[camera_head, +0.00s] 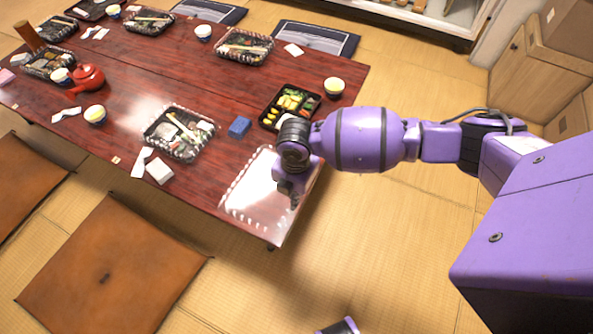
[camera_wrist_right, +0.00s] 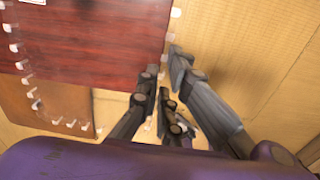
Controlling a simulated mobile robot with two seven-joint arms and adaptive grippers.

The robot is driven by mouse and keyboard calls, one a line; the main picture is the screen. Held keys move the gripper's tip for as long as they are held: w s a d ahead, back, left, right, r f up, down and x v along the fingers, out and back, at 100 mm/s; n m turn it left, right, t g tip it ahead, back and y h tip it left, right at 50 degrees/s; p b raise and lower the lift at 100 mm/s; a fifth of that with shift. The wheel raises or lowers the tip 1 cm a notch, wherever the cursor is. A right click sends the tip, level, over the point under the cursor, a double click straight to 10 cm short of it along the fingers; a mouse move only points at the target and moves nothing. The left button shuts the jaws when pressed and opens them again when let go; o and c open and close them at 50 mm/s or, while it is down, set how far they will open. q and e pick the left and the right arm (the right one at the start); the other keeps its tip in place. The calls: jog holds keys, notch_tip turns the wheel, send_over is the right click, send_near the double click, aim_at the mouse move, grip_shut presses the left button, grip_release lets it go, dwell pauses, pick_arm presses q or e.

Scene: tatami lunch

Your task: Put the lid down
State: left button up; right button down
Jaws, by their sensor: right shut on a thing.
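The clear plastic lid (camera_head: 250,205) is see-through, with a row of white glints along its rim. In the head view it lies over the near right corner of the red-brown table (camera_head: 205,195). My right gripper (camera_head: 292,196) is shut on the lid's right edge. In the right wrist view the fingers of my right gripper (camera_wrist_right: 166,80) are close together at the lid's edge, and the lid (camera_wrist_right: 100,75) spans the table and a brown cushion beyond. I cannot tell whether the lid touches the table. My left gripper is not in view.
An open black bento (camera_head: 290,106) with food stands just behind the lid, with a blue box (camera_head: 240,126) to its left. A lidded bento (camera_head: 180,132) and a white napkin (camera_head: 159,171) lie further left. A cup (camera_head: 334,86) stands at the right edge.

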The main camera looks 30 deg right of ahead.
jog(key=w+f+b, duration=0.1)
jog(key=w+f, duration=0.1)
jog(key=w+a+f+b, duration=0.1)
jog(key=w+f, duration=0.2)
jog(key=shift+w+a+f+b, duration=0.1)
jog(key=shift+w+f+b, duration=0.1)
jog(key=shift+w+b, duration=0.15)
jog(key=shift+w+f, duration=0.15)
jog(key=f, duration=0.1)
jog(key=f+b, duration=0.2)
jog(key=shift+w+a+f, duration=0.1)
jog(key=shift+w+f, duration=0.2)
jog(key=shift+f, duration=0.1)
jog(key=shift+r, duration=0.15)
jog(key=shift+f, duration=0.2)
jog(key=c, duration=1.9)
grip_release()
jog(key=shift+c, duration=0.2)
